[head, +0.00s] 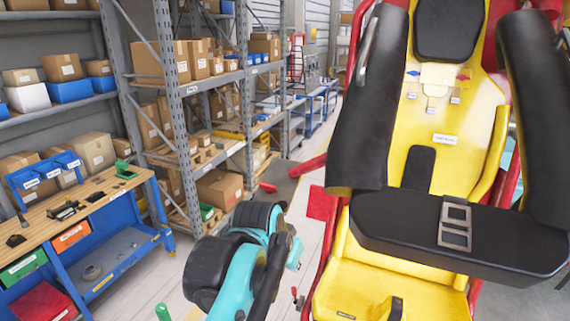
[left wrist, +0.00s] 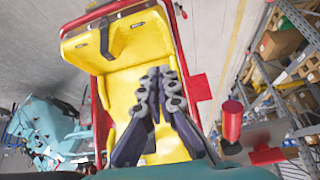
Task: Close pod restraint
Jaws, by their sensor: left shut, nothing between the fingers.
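The pod (head: 455,100) is a yellow seat in a red frame at the right of the head view. Its restraint has two thick black padded arms (head: 372,100) beside the seat back and a black lap pad (head: 400,222) with a silver buckle (head: 454,224). The pad hangs above the yellow seat base (head: 350,275), with a gap visible. In the left wrist view, my left gripper (left wrist: 160,75) is shut and empty, its grey fingers in front of the yellow seat (left wrist: 118,95). Its fingertips cannot be made out in the head view. My right gripper is not in view.
A blue workbench (head: 90,215) with tools stands at the left. Grey shelving (head: 180,100) with cardboard boxes stands behind it. A red post (left wrist: 232,120) stands beside the pod in the left wrist view.

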